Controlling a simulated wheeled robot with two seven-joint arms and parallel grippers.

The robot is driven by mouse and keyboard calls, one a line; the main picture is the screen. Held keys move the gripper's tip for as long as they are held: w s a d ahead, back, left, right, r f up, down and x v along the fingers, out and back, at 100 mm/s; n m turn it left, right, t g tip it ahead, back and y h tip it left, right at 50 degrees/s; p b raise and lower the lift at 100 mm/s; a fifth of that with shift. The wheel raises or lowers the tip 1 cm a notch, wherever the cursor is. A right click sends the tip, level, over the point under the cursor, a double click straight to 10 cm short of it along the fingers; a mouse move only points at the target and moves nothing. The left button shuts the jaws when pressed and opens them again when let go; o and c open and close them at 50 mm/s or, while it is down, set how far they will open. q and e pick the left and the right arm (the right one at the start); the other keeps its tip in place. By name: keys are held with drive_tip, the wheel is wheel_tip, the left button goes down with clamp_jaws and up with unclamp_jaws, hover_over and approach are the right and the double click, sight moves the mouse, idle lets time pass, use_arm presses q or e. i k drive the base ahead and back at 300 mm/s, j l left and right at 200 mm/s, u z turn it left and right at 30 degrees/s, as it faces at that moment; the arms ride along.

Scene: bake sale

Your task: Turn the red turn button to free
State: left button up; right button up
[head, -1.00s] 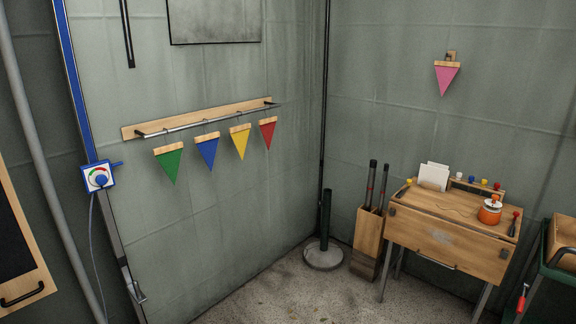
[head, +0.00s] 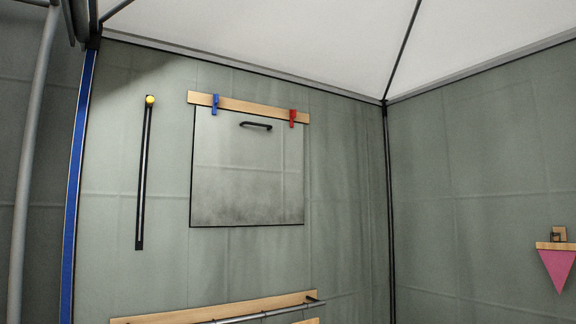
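In the head view a square grey panel (head: 247,185) with a black handle (head: 255,125) is on the wall under a wooden strip (head: 255,108). A red turn button (head: 293,118) is at the right of the strip and a blue one (head: 215,104) at the left. Both stand upright, with their lower ends reaching over the panel's top edge. Neither of my grippers shows in this view.
A black vertical slot with a yellow knob (head: 150,100) is left of the panel. A wooden rail with a metal bar (head: 240,311) is below. A pink pennant (head: 558,268) hangs at the far right. A white canopy (head: 270,40) is overhead.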

sight(293, 114)
drive_tip(key=i+l+u, duration=0.1)
drive_tip(key=l, duration=0.25)
drive_tip(key=i+l, duration=0.15)
drive_tip(key=i, duration=0.7)
drive_tip(key=i+l+z, duration=0.1)
drive_tip(key=i, duration=0.8)
drive_tip(key=i+l, duration=0.15)
drive_tip(key=i, duration=0.7)
